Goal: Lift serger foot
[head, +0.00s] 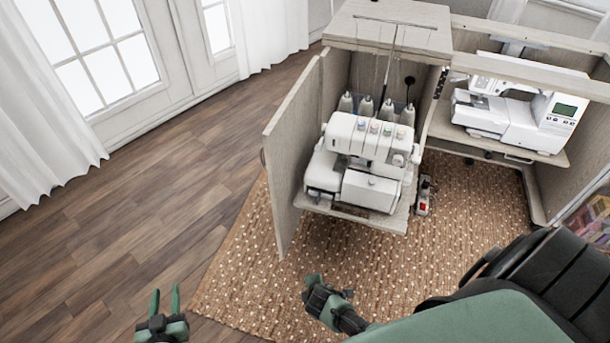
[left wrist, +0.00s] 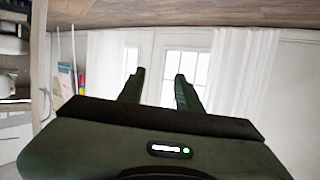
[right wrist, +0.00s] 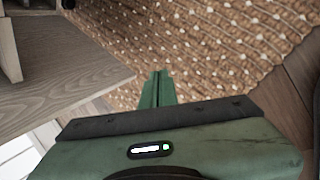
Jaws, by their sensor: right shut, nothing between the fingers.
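The white serger (head: 378,150) stands on a pull-out shelf in the left bay of the cabinet, with thread cones behind it. Its presser foot is too small to make out, and its lifting lever cannot be told apart. My left gripper (head: 164,300) is at the bottom left, well away from the serger, with its two green fingers apart and empty. They also show apart in the left wrist view (left wrist: 158,88). My right gripper (head: 312,281) is below and in front of the serger, apart from it. In the right wrist view its fingers (right wrist: 158,88) are together with nothing between them.
The open cabinet door (head: 292,150) stands left of the serger. A white sewing machine (head: 515,115) sits in the right bay. A small device with red (head: 424,195) is beside the serger's shelf. A brown dotted rug (head: 245,260) and bare wood floor (head: 130,220) lie in front.

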